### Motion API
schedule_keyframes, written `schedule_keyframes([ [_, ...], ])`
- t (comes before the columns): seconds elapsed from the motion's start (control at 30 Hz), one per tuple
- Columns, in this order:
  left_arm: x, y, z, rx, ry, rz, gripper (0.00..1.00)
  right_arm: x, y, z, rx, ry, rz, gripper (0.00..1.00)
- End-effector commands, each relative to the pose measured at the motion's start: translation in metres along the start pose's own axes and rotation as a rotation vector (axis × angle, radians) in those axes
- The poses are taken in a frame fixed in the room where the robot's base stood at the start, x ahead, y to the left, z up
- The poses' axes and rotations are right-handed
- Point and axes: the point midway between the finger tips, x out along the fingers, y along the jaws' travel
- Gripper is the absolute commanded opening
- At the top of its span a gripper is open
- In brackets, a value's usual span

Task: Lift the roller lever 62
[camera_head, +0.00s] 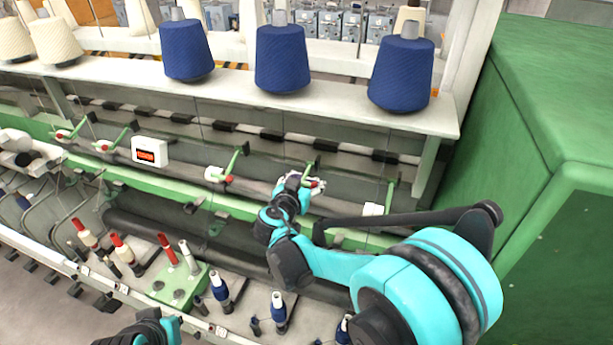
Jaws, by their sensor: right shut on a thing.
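Several green roller levers with red tips stand along the green rail of the spinning frame. No number is readable on any of them. My right gripper (304,182) is at the green lever with a red tip (311,167) right of centre, shut on it; the fingers are small and partly hidden by my wrist. Another lever (233,160) stands to its left and one (390,197) to its right. Only a teal and black part of my left arm shows at the bottom edge; its gripper is not in view.
Blue yarn cones (283,60) stand on the white shelf (230,90) above the levers. A white box with a red display (149,151) sits on the rail. Bobbins (219,288) stand below. A large green cabinet (555,110) closes off the right side.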

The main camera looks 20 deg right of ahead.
Motion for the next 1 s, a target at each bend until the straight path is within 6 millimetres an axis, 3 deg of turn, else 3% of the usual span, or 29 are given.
schedule_keyframes([
  [0.03,-0.013,0.0,-0.009,0.0,0.0,0.0,0.0,-0.001,0.002,-0.016,0.0,-0.042,0.004,0.0],
  [0.4,-0.048,0.0,-0.035,0.0,0.0,0.0,0.0,0.016,0.002,-0.053,0.001,-0.368,0.005,0.0],
  [0.63,-0.054,0.0,-0.039,0.0,0.0,0.0,0.0,0.028,0.001,-0.066,0.0,-0.518,0.003,0.0],
  [1.0,-0.056,0.0,-0.04,0.0,0.0,0.0,0.0,0.038,0.001,-0.075,-0.003,-0.51,0.002,0.0],
])
